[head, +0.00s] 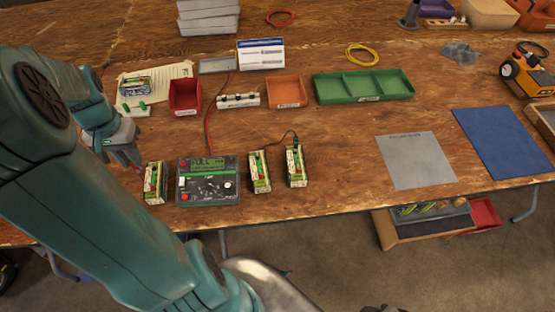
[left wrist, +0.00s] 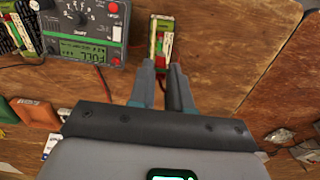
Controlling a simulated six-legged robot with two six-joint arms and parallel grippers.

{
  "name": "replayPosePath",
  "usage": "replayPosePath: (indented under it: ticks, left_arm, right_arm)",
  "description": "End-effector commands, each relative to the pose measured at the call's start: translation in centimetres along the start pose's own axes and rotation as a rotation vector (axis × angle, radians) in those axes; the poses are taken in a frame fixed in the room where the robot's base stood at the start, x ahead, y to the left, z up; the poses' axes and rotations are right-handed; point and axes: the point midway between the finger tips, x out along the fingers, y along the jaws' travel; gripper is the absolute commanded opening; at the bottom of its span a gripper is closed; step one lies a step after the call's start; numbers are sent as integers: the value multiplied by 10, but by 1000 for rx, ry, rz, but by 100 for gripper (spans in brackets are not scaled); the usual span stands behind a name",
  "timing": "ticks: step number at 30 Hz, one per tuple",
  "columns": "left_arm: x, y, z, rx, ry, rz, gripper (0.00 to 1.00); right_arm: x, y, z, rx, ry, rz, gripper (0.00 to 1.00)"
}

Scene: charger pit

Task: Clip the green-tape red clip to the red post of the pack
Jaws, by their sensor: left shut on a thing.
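My left gripper (head: 132,164) is low over the left side of the workbench, just left of a pack. In the left wrist view its fingers (left wrist: 161,72) are close together in front of that pack. The charger (head: 208,181) has a green lit screen (left wrist: 84,52). My right gripper is not in view.
Two more packs (head: 259,173) (head: 296,167) stand right of the charger, a black lead on them. A red lead (head: 208,130) runs behind the charger. Red (head: 185,97), orange (head: 287,92) and green (head: 364,86) trays stand farther back. A grey mat (head: 417,160) lies at right.

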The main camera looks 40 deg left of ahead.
Motion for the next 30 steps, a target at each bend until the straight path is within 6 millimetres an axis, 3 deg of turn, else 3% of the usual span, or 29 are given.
replayPosePath:
  ticks: [17,30]
  left_arm:
    - [4,-2,0,0,0,0,1]
    - [30,-2,1,0,0,1,1]
  right_arm:
    - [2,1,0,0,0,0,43]
    - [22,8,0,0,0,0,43]
